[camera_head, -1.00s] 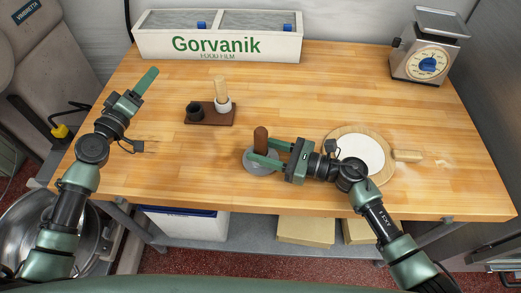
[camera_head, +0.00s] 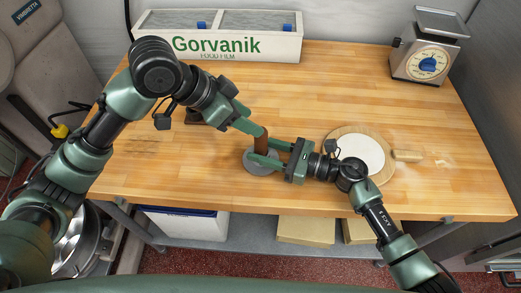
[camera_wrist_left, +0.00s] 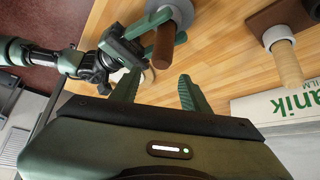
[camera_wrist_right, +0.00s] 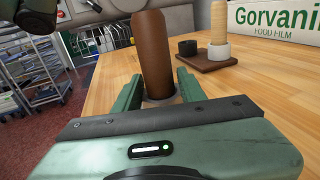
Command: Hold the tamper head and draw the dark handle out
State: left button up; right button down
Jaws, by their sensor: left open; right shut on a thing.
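The tamper stands upright on the table, with a round grey head (camera_head: 257,165) and a dark brown handle (camera_head: 262,143) rising from it. My right gripper (camera_head: 258,158) is shut on the tamper head, low at the table's front middle. In the right wrist view the handle (camera_wrist_right: 153,55) stands between and beyond the green fingers. My left gripper (camera_head: 256,121) is open beside the handle's upper end, up and left of it. In the left wrist view the handle (camera_wrist_left: 164,45) points toward the gap between the open fingers (camera_wrist_left: 157,85), seemingly just beyond their tips.
A dark wooden stand (camera_wrist_right: 206,61) with a black cup (camera_wrist_right: 187,47) and a pale wooden handle (camera_wrist_right: 219,22) sits behind, mostly hidden by my left arm in the head view. A round board (camera_head: 384,160) is right, a scale (camera_head: 425,65) far right, a white box (camera_head: 285,48) at back.

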aim_at(266, 128)
pick_arm(q)
jog(key=shift+y, duration=0.4)
jog(key=shift+x, duration=3.4)
jog(key=shift+s+a, duration=0.15)
jog(key=c, duration=0.5)
jog(key=shift+c, duration=0.4)
grip_shut()
jog(key=shift+r, duration=1)
